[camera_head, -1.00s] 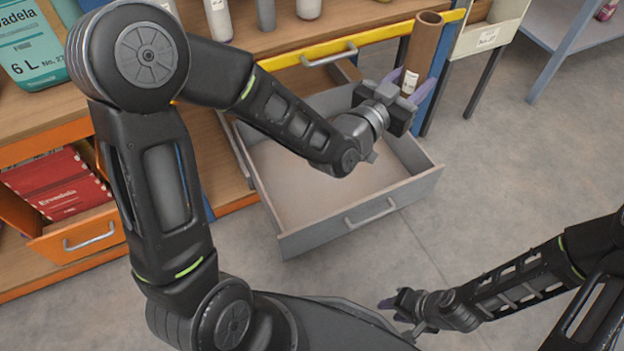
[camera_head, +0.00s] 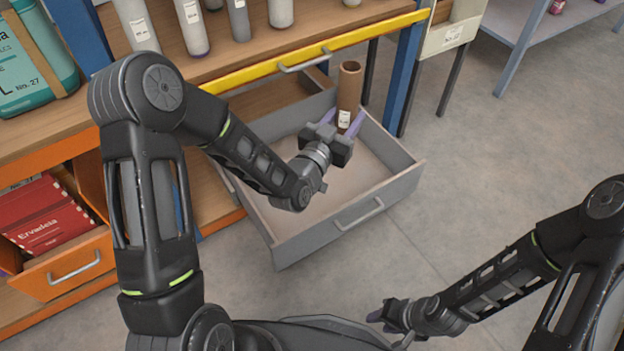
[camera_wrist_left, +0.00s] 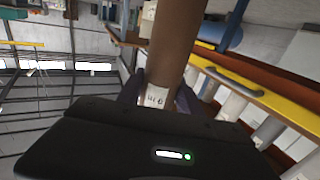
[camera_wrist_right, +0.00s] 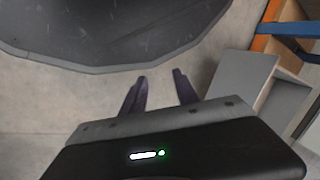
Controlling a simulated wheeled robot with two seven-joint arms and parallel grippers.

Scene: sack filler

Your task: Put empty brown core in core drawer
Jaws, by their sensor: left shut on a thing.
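The brown core (camera_head: 349,88) is an upright, hollow cardboard tube with a white label near its lower part. My left gripper (camera_head: 341,126) is shut on it, fingers on either side of the label. The core also fills the middle of the left wrist view (camera_wrist_left: 174,40). It is over the back right part of the open grey drawer (camera_head: 402,186); whether its bottom touches the drawer floor is hidden behind the gripper. The visible drawer floor is bare. My right gripper (camera_wrist_right: 160,92) is open and empty, low at the front in the head view (camera_head: 386,318).
A yellow-edged shelf (camera_head: 300,65) with several pale tubes (camera_head: 192,28) stands above the grey drawer. An orange drawer with red boxes (camera_head: 45,215) is open at left. The floor at right is clear.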

